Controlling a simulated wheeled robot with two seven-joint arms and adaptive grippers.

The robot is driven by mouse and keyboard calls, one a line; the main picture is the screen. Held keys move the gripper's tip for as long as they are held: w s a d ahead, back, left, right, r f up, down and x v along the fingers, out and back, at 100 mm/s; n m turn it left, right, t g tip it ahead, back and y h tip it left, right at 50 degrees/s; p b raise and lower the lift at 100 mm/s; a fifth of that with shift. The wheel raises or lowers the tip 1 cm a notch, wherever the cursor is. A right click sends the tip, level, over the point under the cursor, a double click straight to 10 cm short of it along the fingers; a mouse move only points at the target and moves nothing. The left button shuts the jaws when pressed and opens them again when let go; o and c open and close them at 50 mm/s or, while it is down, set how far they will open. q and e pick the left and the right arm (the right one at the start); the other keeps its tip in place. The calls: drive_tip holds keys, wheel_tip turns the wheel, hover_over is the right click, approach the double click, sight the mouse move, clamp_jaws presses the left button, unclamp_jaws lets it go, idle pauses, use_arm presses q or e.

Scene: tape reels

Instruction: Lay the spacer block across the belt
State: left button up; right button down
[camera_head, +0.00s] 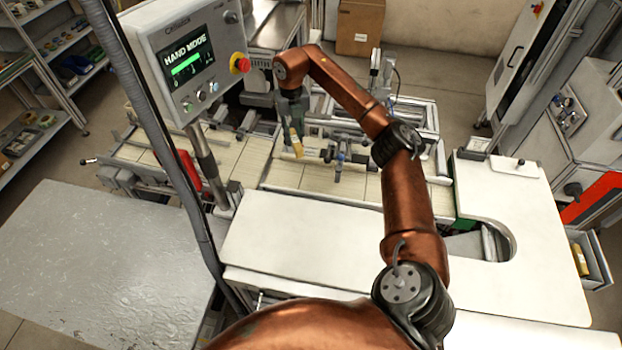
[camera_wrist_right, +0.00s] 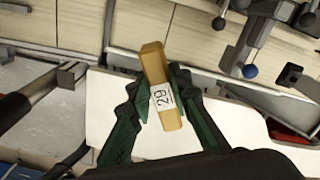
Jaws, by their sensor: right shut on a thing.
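The spacer block (camera_head: 293,142) is a yellow-tan bar with a white numbered label. My right gripper (camera_head: 290,115) is shut on it and points down over the belt. In the right wrist view the block (camera_wrist_right: 152,62) sits lengthwise between the dark green fingers of the right gripper (camera_wrist_right: 162,92), its far end sticking out past them. The belt (camera_head: 315,178) is a cream slatted conveyor; it also shows along the top of the right wrist view (camera_wrist_right: 130,22). I cannot tell whether the block touches it. My left gripper is not in view.
A control panel (camera_head: 190,55) with a "HAND MODE" screen and red button stands left of the arm on a post. Metal fixtures with a blue-tipped part (camera_head: 339,160) sit over the belt, right of the block. A white worktop (camera_head: 290,240) lies in front of the belt.

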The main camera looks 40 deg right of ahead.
drive_tip(key=s+d+f+m+b, duration=0.1)
drive_tip(key=d+f+m+b, duration=0.1)
drive_tip(key=d+f+m, duration=0.25)
drive_tip(key=m+b, duration=0.2)
drive_tip(key=b, duration=0.1)
hover_over(312, 177)
wheel_tip(312, 177, down, 7)
drive_tip(key=shift+n, duration=0.25)
wheel_tip(312, 177, down, 6)
drive_tip(key=shift+w+r+p, duration=0.15)
drive_tip(key=shift+r+p, duration=0.1)
drive_tip(key=shift+p, duration=0.05)
drive_tip(key=shift+d+f, duration=0.1)
drive_tip(key=shift+f, duration=2.05)
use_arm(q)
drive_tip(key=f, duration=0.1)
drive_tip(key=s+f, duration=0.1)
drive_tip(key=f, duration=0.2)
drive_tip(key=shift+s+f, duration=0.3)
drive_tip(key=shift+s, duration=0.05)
use_arm(e)
drive_tip(key=shift+f, duration=0.15)
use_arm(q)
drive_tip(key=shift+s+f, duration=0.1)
use_arm(e)
drive_tip(key=c, duration=1.8)
unclamp_jaws()
drive_tip(key=shift+f, duration=0.1)
drive_tip(key=shift+o, duration=0.2)
